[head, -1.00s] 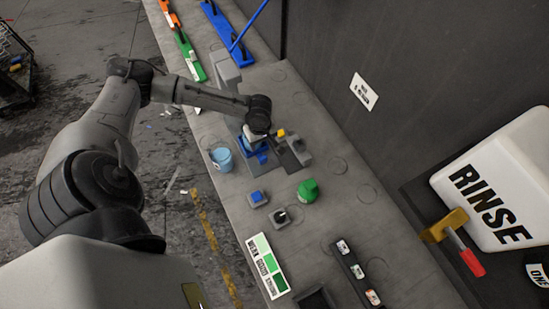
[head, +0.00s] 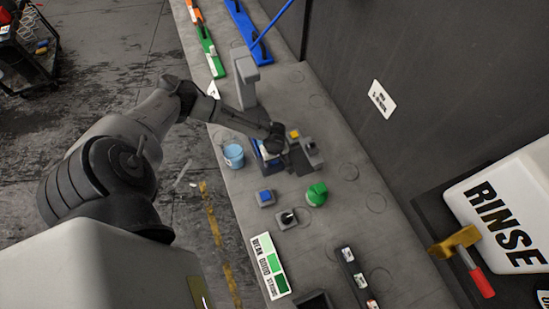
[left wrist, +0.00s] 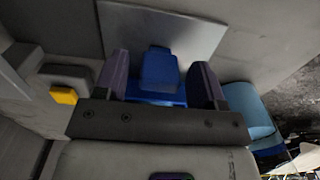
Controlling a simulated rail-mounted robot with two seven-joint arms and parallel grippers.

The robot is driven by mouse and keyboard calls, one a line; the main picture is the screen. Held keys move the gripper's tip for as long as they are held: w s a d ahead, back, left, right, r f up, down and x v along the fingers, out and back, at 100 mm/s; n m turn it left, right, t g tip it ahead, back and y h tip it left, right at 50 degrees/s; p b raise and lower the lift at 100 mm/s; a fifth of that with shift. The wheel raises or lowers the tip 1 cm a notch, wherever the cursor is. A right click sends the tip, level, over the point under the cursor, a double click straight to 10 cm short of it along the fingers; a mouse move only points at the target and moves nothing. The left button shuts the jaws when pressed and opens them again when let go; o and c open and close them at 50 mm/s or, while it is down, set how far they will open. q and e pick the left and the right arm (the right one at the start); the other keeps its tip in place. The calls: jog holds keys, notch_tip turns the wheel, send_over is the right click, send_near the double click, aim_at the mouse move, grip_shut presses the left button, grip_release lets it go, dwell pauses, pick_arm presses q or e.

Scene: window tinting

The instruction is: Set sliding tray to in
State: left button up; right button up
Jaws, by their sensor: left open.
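The sliding tray appears to be the blue piece (head: 262,155) on the bench in the head view, mostly hidden by my left wrist. In the left wrist view a blue block like a handle (left wrist: 159,70) rises from a wider blue base, with a flat grey metal plate (left wrist: 165,33) beyond it. My left gripper (head: 277,152) is over the tray, pointing down. In the left wrist view its two purplish fingers (left wrist: 162,80) are apart, one on each side of the blue block. I cannot tell if they touch it. My right gripper is not in view.
A light blue bucket (head: 233,156) stands left of the tray. A grey box with a yellow button (head: 294,134) is close on the right. A blue button box (head: 265,197), a switch box (head: 288,217) and a green knob (head: 316,193) sit nearer. A grey post (head: 245,78) stands behind.

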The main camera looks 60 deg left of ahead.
pick_arm(q)
jog(key=shift+f, duration=0.1)
grip_shut()
dwell(0.7)
